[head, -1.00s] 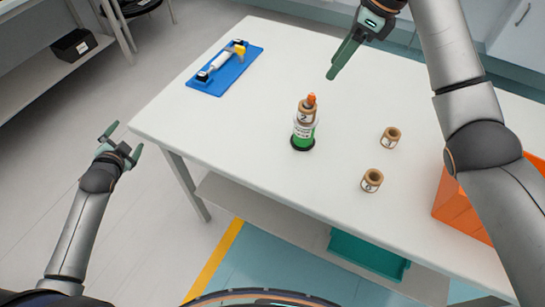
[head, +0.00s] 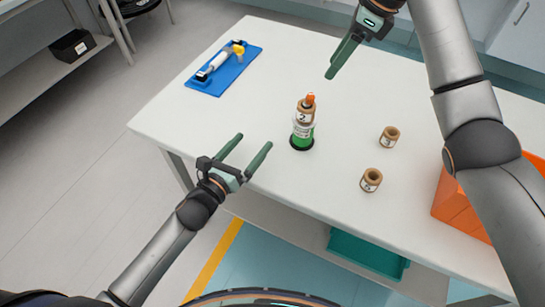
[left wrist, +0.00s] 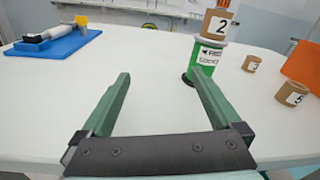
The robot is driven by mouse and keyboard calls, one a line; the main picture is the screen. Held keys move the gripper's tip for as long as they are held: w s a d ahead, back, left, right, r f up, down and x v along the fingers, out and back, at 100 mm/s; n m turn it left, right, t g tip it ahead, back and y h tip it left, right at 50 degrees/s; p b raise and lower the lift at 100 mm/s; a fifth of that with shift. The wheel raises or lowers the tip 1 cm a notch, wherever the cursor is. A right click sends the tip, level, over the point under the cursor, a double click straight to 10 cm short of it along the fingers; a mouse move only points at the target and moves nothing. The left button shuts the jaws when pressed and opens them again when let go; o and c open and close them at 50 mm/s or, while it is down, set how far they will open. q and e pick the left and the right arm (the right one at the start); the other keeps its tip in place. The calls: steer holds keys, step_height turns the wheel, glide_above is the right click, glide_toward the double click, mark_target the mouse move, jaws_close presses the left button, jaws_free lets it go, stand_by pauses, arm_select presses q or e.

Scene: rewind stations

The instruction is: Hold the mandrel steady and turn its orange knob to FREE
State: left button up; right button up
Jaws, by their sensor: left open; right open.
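The mandrel (head: 303,132) stands upright on the white table, with a green and white body on a black base. A brown roll marked 2 (head: 305,112) sits around its upper part, and the orange knob (head: 309,98) tops it. In the left wrist view the mandrel's body (left wrist: 207,57) stands ahead and right of centre; its knob is out of that picture. My left gripper (head: 250,151) is open and empty at the table's front edge, left of the mandrel and apart from it. My right gripper (head: 342,60) is beyond the mandrel, open, its fingers overlapping in view.
Two brown rolls (head: 389,137) (head: 371,180) stand right of the mandrel. An orange bin (head: 455,205) is at the table's right. A blue board (head: 210,85) with a white roller and yellow part lies at the back left. The tabletop between is clear.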

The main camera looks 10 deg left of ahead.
mark_target(298, 133)
arm_select(q)
steer(key=s+d+m, duration=0.1)
steer(key=d, duration=0.1)
steer(key=s+d+m+h, duration=0.1)
steer(key=d, duration=0.1)
steer(key=s+d+m+h, duration=0.1)
steer(key=d+m, duration=0.1)
steer(key=shift+r+g, duration=0.2)
steer(key=shift+g, duration=0.2)
steer(key=shift+w+d, duration=0.1)
steer(key=shift+d, duration=0.15)
steer(key=x, duration=1.2)
steer(key=shift+d+r, duration=0.1)
jaws_close()
arm_select(e)
steer(key=shift+o, duration=0.2)
